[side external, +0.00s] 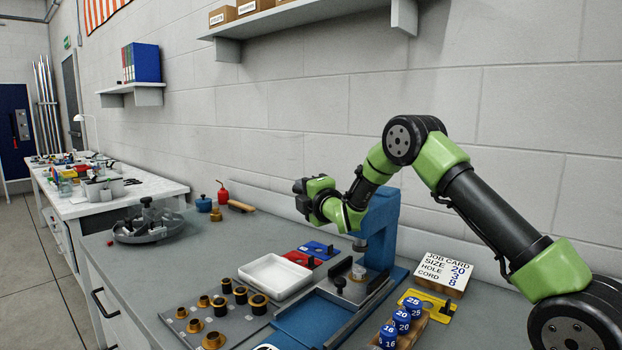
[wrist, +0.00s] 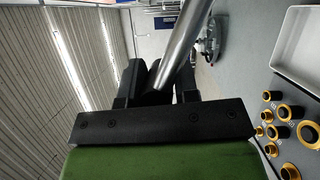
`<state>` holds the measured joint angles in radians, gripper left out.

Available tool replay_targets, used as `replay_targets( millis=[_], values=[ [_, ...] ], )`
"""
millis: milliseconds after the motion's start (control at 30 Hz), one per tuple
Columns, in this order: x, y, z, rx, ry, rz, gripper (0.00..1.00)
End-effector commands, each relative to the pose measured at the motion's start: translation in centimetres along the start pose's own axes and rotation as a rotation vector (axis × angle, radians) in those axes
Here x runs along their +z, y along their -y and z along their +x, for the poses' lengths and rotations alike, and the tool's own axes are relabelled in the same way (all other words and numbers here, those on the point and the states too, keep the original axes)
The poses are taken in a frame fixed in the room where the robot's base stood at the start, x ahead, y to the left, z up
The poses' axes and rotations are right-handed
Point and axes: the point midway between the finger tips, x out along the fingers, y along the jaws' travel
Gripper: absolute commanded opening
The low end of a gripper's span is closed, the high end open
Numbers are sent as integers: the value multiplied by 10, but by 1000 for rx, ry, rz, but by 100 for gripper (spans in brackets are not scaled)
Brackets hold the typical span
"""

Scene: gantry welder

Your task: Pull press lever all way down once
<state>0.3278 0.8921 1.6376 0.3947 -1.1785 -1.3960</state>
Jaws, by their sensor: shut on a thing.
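The blue press (side external: 384,225) stands on the bench, with its ram (side external: 360,244) above a small metal die seat (side external: 358,272). My gripper (side external: 303,194) is in front of and left of the top of the press column in the side view. The wrist view shows the press lever (wrist: 183,42) as a bare grey metal rod running up to the right from between the black fingers of my gripper (wrist: 158,85). The fingers are shut on it. In the side view the lever is hidden behind my gripper and wrist.
A white tray (side external: 275,276) and a grey board (side external: 205,318) with several black and brass rings lie left of the press. A job card (side external: 443,273), yellow tool (side external: 428,306) and blue numbered pieces (side external: 402,319) lie right. The wall is close behind.

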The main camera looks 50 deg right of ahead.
Motion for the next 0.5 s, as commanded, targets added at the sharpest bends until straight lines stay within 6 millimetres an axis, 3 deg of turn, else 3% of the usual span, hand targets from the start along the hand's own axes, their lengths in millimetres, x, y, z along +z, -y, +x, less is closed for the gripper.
replay_targets(
  millis=[200, 500],
  values=[
    [-3, 14, -2, 54, 6, -141, 0],
    [-3, 17, -3, 75, 10, -193, 0]
  ],
)
